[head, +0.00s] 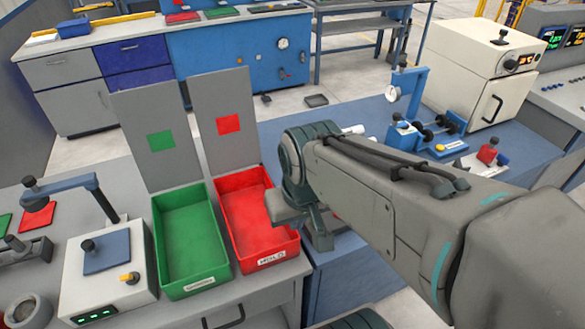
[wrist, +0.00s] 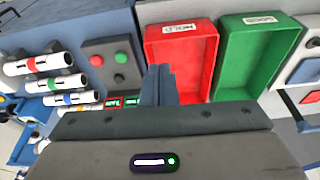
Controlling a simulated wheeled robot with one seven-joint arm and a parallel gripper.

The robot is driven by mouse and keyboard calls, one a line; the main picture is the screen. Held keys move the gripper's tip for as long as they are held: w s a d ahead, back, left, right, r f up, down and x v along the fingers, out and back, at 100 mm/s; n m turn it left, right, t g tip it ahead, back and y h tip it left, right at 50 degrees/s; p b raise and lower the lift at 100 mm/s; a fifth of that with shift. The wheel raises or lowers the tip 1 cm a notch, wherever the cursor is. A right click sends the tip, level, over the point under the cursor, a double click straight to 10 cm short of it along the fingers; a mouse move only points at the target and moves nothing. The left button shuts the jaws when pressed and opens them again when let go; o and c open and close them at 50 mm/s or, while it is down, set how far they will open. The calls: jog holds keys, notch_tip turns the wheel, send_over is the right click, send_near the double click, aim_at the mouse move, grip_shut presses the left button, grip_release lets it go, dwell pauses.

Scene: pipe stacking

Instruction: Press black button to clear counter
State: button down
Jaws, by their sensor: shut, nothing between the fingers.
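In the wrist view a dark control box (wrist: 98,49) carries a green button (wrist: 122,58), a red button (wrist: 96,60) and a black button (wrist: 119,79). The black button is nearest to my gripper (wrist: 160,70), which is shut and empty to its right. The fingertips appear apart from the button. Small lit counter displays (wrist: 114,102) show just below the box, partly hidden by my gripper. In the head view my arm hides the control box.
A red bin (head: 272,256) and a green bin (head: 197,285) stand side by side, empty; they also show in the wrist view. Several white pipes with coloured bands (wrist: 40,64) lie left of the control box. A blue bench (head: 345,120) with fixtures stands behind my arm.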

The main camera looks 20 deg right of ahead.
jog(key=shift+w, duration=0.1)
jog(key=w+d+f+m+y+p, duration=0.25)
jog(key=w+m+y, duration=0.25)
jog(key=w+m, duration=0.45)
jog(key=w+d+f+m+t+y+p, duration=0.1)
jog(key=w+d+f+m+t+p, duration=0.1)
jog(key=w+d+m, duration=0.6)
jog(key=d+f+t, duration=0.1)
jog(key=d, duration=0.2)
jog(key=shift+w+d+f+m+t, duration=0.25)
jog(key=shift+d+f+m+t, duration=0.05)
jog(key=shift+d+f+m, duration=0.1)
notch_tip(320, 180, down, 8)
jog(key=b, duration=0.5)
jog(key=shift+r, duration=0.2)
jog(key=shift+f+b, duration=0.55)
jog(key=shift+b, duration=0.25)
jog(key=shift+f, duration=0.15)
